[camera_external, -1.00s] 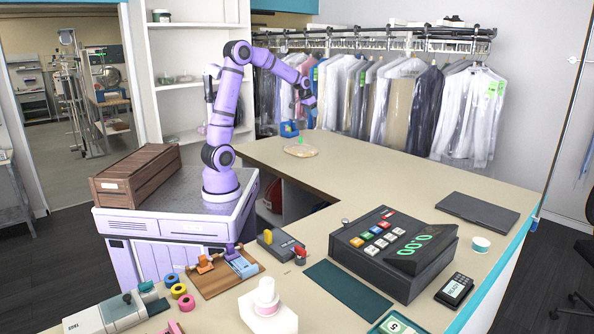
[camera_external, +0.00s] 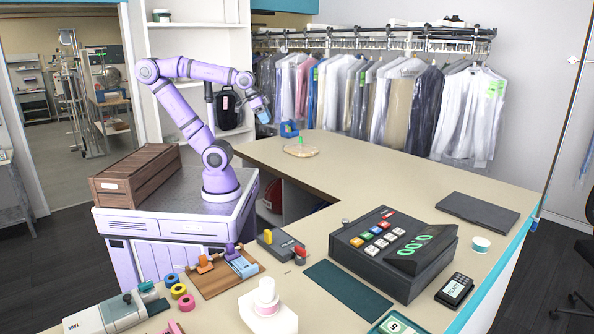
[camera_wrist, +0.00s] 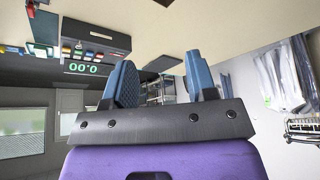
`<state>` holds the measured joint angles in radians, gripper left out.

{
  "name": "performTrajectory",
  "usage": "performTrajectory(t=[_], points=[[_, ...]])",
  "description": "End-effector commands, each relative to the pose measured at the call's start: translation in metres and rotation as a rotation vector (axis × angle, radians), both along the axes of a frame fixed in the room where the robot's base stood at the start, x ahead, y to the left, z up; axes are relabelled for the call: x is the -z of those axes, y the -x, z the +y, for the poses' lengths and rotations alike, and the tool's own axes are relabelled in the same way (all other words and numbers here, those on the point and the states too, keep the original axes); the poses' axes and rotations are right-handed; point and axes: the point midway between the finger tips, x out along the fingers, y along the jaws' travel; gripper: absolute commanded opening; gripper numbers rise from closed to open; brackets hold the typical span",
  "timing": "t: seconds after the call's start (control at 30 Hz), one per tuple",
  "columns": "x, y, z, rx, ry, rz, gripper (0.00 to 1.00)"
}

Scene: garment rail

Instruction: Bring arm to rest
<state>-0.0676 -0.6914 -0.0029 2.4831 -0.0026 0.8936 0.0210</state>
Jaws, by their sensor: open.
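My purple arm stands on its wheeled base, with its elbow raised to the left and its forearm reaching right. My gripper (camera_external: 264,112) hangs at the forearm's end, tilted downward, over open space left of the garment rail (camera_external: 375,36) and behind the counter (camera_external: 400,160). In the wrist view my gripper (camera_wrist: 161,88) shows two blue fingers spread apart with nothing between them. It touches nothing that I can see.
Bagged garments (camera_external: 395,105) hang from the rail at the back. White shelves (camera_external: 185,85) stand behind the arm. A wooden crate (camera_external: 137,180) sits on my base beside the arm.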

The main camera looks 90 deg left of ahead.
Motion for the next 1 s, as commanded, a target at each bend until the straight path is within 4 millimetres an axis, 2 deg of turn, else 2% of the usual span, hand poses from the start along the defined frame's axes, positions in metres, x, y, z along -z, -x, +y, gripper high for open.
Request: performTrajectory(t=[0.1, 0.23, 1.0], points=[[0.007, 0.018, -0.01, 0.037, 0.004, -0.007, 0.52], [0.011, 0.026, -0.013, 0.05, 0.006, -0.005, 0.52], [0.011, 0.026, -0.013, 0.049, 0.006, -0.005, 0.52]])
